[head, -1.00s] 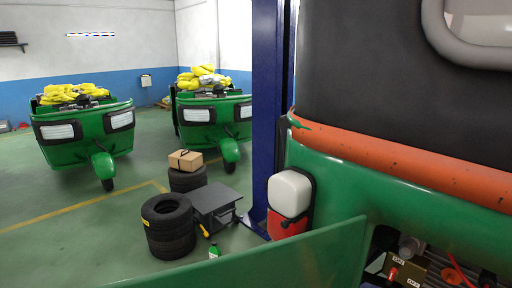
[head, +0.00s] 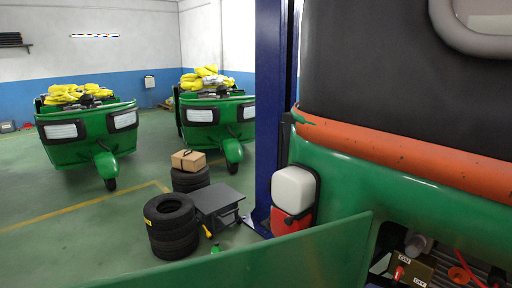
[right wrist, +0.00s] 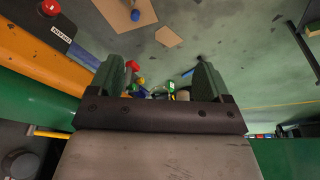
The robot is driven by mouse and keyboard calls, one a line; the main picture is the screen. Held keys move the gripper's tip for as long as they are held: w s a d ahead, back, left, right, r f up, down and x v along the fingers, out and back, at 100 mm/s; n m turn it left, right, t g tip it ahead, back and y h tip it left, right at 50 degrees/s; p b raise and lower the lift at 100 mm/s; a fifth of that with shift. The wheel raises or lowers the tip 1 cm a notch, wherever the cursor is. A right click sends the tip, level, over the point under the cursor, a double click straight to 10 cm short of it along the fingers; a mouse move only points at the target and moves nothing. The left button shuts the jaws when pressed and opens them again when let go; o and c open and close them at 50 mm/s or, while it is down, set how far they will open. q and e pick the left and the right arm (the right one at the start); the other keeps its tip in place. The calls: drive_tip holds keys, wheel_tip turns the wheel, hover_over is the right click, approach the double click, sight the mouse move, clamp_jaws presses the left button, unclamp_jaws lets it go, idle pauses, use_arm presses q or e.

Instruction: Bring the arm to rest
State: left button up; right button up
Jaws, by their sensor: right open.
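My right gripper (right wrist: 160,78) shows in the right wrist view, with its two dark green fingers wide apart and nothing between them. Beyond the fingers lie the green floor and several small blurred items in red, yellow and blue. Neither of my grippers shows in the head view, and my left gripper is in no frame. A green and black rickshaw (head: 400,165) with an orange bar fills the right of the head view. A green panel (head: 270,258) stands out from its lower part.
A blue post (head: 272,100) stands beside the rickshaw. Stacked tyres (head: 170,228), a cardboard box (head: 188,160) and a low dark grey table (head: 217,200) are to its left. Two green rickshaws (head: 90,130) stand further back. The floor at lower left is clear.

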wheel_tip(320, 180, down, 15)
drive_tip(key=s+b, duration=0.2)
drive_tip(key=s+d+f+g+b, duration=0.1)
drive_tip(key=s+f+b, duration=0.1)
drive_tip(key=s+f, duration=0.6)
drive_tip(key=s+d+f+g+b, duration=0.1)
drive_tip(key=s+d+f+b, duration=0.1)
drive_tip(key=s+f, duration=0.7)
wheel_tip(320, 180, down, 5)
drive_tip(key=shift+r, duration=0.1)
drive_tip(key=shift+d, duration=0.1)
